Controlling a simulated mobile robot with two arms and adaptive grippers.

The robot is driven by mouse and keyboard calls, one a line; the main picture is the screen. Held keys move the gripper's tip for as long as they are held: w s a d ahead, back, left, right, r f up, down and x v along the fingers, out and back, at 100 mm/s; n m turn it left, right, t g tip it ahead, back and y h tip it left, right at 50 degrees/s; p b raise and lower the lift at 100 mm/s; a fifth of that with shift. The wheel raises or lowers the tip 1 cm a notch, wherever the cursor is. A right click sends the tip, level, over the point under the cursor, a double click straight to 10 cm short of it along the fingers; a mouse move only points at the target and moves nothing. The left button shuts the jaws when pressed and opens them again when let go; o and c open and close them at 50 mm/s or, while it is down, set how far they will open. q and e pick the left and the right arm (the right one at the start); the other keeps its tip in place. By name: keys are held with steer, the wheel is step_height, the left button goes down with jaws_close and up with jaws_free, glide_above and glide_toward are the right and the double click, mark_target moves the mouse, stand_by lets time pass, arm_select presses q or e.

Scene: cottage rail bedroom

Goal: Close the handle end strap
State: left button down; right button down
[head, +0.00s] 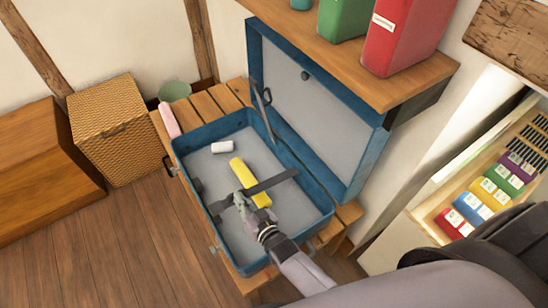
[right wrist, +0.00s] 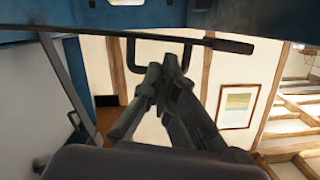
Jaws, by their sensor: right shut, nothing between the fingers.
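An open blue suitcase (head: 321,218) with a grey lining lies on a slatted wooden bench, its lid (head: 318,105) raised. One dark strap (head: 275,182) stretches across the near part of the case, over a yellow roll (head: 239,170). A second dark strap (head: 262,108) stands up near the hinge side at the far end. Which one is the handle end strap I cannot tell. My right gripper (head: 243,203) is shut and empty, at the near strap; contact is unclear. In the right wrist view its fingers (right wrist: 165,85) are below a dark bar-like strip (right wrist: 150,36). My left gripper is out of view.
A white roll (head: 222,147) lies in the case. A shelf (head: 345,60) with red and green boxes overhangs the lid. The slatted bench (head: 203,103) holds a pink roll (head: 169,120). A wicker box (head: 115,130) stands left; the floor there is clear.

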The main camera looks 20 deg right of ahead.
steer(key=shift+a+f, duration=0.1)
steer(key=shift+f, duration=0.25)
step_height(320, 180, up, 10)
stand_by(0.9)
